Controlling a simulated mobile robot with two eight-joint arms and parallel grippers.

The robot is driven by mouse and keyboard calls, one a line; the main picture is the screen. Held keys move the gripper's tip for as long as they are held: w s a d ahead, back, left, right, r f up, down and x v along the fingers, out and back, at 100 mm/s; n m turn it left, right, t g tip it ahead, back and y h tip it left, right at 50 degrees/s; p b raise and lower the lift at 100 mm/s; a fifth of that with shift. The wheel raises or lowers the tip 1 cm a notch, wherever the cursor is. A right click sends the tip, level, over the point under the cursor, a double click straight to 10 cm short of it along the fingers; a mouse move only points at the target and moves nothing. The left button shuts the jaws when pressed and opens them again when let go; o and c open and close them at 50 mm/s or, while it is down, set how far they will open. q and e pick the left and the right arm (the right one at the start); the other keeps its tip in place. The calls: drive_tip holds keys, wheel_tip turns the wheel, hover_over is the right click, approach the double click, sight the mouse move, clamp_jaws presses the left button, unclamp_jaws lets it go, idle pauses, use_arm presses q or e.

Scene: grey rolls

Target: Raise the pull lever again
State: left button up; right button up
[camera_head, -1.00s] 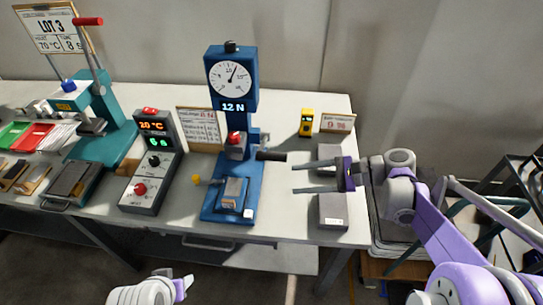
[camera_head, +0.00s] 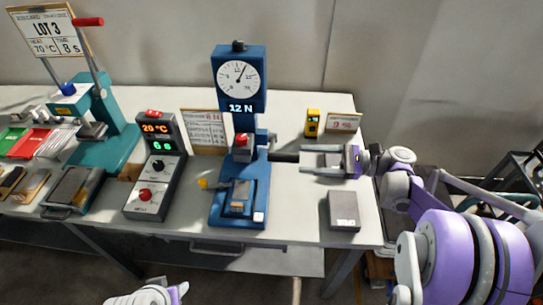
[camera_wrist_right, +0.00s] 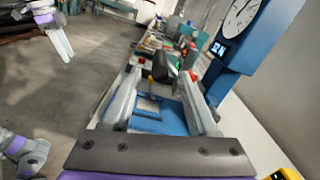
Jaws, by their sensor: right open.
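The blue pull tester (camera_head: 239,80) has a dial and a 12 N readout. Its lever, with a black grip (camera_head: 284,157), sticks out to the right, about level. My right gripper (camera_head: 302,160) is open at the grip's outer end. In the right wrist view the dark grip (camera_wrist_right: 160,67) shows between the spread fingers of this gripper (camera_wrist_right: 171,88); contact cannot be told. A small clamped piece (camera_head: 240,196) sits low on the tester with a yellow knob (camera_head: 203,184) at its left. My left gripper (camera_head: 180,291) shows only partly at the bottom edge, its jaws unclear.
A grey block (camera_head: 343,210) lies right of the tester, below my right gripper. A yellow device (camera_head: 312,123) and a small sign (camera_head: 343,123) stand behind. A control box (camera_head: 157,165) and teal press (camera_head: 105,125) stand left.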

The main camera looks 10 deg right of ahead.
sight(271, 159)
drive_tip(key=x, duration=0.9)
drive_tip(key=shift+p, duration=0.35)
drive_tip(key=shift+f, duration=0.1)
clamp_jaws()
drive_tip(key=shift+s+a+f, duration=0.1)
idle(0.6)
